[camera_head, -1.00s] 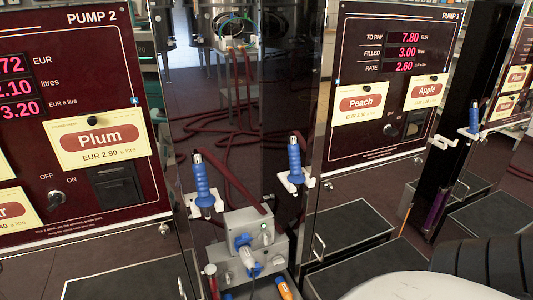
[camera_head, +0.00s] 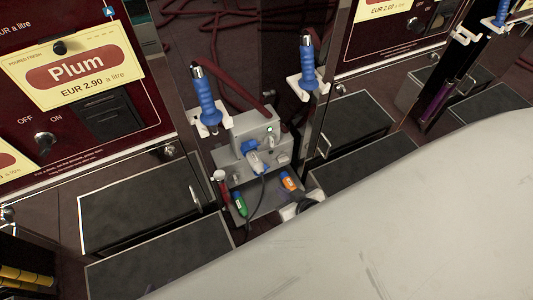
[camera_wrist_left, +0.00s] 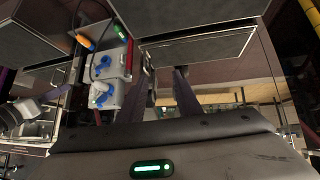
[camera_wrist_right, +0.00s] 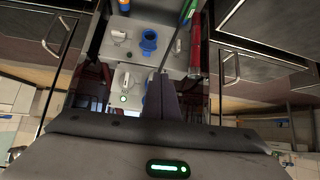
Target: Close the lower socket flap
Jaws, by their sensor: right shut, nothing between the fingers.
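The grey socket box (camera_head: 250,135) stands between two pumps and carries blue sockets and toggles. A plug with a dark cable (camera_head: 257,161) sits at its front. In the right wrist view a blue socket (camera_wrist_right: 150,40) shows beyond the fingertips; whether its flap is raised is unclear. Another blue part (camera_wrist_right: 147,105) is partly hidden by the fingers. My right gripper (camera_wrist_right: 166,75) is shut and empty, in front of the box. My left gripper (camera_wrist_left: 158,75) is open and empty, with the box (camera_wrist_left: 103,88) to its left in the left wrist view.
Blue nozzles (camera_head: 207,100) hang on white holders beside the box. A tray below it holds green-ended (camera_head: 240,203) and orange-ended (camera_head: 288,182) items. Dark-topped steps (camera_head: 140,200) flank the box. My pale body part fills the lower right of the head view.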

